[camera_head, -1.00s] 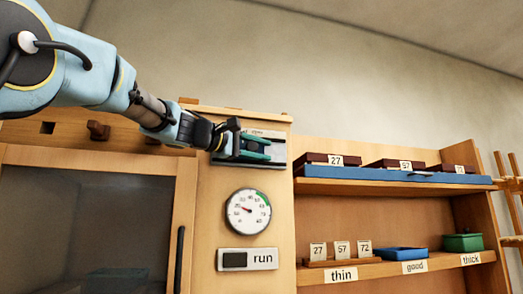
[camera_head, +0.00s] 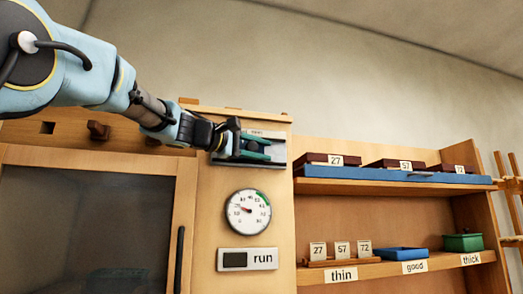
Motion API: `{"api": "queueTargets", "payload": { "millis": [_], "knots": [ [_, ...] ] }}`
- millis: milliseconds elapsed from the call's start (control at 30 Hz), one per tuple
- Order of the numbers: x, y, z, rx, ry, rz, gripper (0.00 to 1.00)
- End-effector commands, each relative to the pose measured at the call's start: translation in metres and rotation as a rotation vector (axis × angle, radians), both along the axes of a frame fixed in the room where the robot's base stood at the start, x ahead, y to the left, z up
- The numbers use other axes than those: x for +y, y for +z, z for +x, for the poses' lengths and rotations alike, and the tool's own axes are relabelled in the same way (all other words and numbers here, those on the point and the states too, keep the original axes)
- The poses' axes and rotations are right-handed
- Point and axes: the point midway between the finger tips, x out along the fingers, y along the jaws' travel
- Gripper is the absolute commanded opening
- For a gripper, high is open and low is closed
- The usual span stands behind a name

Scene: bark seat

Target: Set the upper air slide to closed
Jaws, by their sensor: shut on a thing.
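The upper air slide is a pale metal plate (camera_head: 277,150) high on the wooden cabinet front, above a round dial. A label at its top edge appears to read "open"; the rest of the plate's lettering is hidden behind my gripper. My gripper (camera_head: 258,148) has dark and green fingers and is at the plate. It is shut on the slide's dark knob (camera_head: 250,146), which is mostly hidden between the fingers. I cannot tell the slide's exact position.
A glass-fronted door (camera_head: 85,230) is at left. Shelves at right hold a blue tray (camera_head: 395,175), labelled blocks, a blue dish (camera_head: 402,254) and a green box (camera_head: 463,242).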

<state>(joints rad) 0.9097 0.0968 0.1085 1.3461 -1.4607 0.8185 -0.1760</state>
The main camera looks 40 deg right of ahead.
Motion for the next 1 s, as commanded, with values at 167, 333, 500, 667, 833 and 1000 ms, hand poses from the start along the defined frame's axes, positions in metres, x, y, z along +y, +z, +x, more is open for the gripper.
{"api": "queueTargets", "payload": {
  "millis": [167, 333, 500, 667, 833, 1000],
  "knots": [
    [0.021, -0.004, 0.011, -0.001, 0.004, -0.001, 0.00],
    [0.039, -0.002, 0.019, -0.001, 0.003, -0.001, 0.00],
    [0.041, -0.001, 0.019, 0.001, 0.001, 0.002, 0.00],
    [0.041, -0.002, 0.020, 0.000, 0.002, 0.003, 0.42],
    [0.040, -0.001, 0.020, 0.000, 0.002, 0.002, 0.62],
    [0.040, -0.001, 0.019, 0.000, 0.002, 0.002, 0.68]
  ]
}}
